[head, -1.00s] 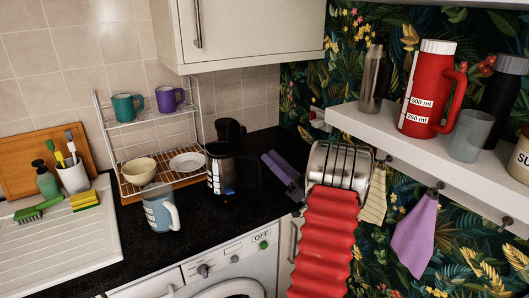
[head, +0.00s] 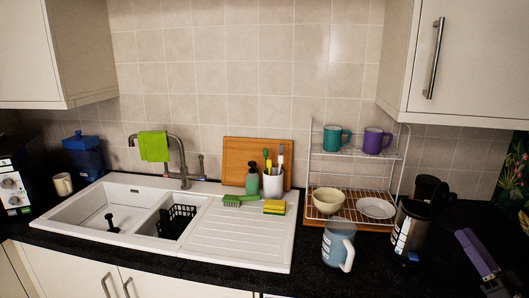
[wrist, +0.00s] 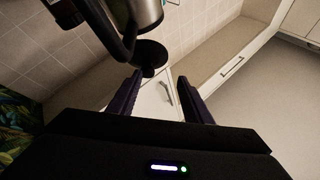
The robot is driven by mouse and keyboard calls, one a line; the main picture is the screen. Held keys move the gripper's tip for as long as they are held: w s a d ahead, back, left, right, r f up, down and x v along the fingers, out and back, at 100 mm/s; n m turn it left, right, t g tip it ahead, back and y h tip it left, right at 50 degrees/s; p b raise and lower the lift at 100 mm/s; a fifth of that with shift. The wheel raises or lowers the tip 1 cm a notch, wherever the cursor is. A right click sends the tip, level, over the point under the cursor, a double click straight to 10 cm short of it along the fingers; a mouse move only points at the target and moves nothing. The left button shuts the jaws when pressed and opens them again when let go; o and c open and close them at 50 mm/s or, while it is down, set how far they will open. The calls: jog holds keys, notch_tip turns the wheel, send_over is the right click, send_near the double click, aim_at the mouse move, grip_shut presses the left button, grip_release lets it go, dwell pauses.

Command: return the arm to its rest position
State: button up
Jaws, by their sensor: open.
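My gripper (head: 477,252) shows at the lower right edge of the head view, its purple fingers beside the kettle. In the wrist view my gripper (wrist: 158,98) has its two dark purple fingers spread apart, with nothing held between them. The steel and black kettle (head: 408,232) stands on the dark worktop just left of the gripper in the head view. A steel vessel with a dark handle (wrist: 148,14) shows beyond the fingers in the wrist view. Most of my arm is outside the head view.
A blue-grey jug (head: 337,243) stands near the worktop's front edge. A wire rack (head: 355,152) holds mugs, a bowl and a plate. The white sink (head: 245,245) and its tap (head: 180,160) are to the left. A wall cupboard (head: 465,65) hangs above right.

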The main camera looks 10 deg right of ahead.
jog(key=w+a+r+n+g+y, duration=0.1)
jog(key=w+a+g+y, duration=0.25)
jog(key=a, duration=0.45)
jog(key=w+a+r+n+g+y, duration=0.1)
jog(key=w+a+r+g+y, duration=0.2)
jog(key=a, duration=0.5)
jog(key=a+f+n+g+y, duration=0.15)
jog(key=a+g, duration=0.55)
jog(key=a, duration=1.1)
jog(key=s+a+f+g+h, duration=0.1)
jog(key=s+a+f+g, duration=0.15)
jog(key=a, duration=0.35)
jog(key=s+a+f+g, duration=0.1)
jog(key=s+a+g, duration=0.2)
jog(key=a, duration=0.2)
jog(key=s+a+f+h, duration=0.1)
jog(key=s+a+h, duration=0.2)
jog(key=s+h, duration=0.7)
jog(key=shift+s+t+h, duration=0.4)
jog(key=shift+s, duration=0.8)
jog(key=shift+m, duration=0.25)
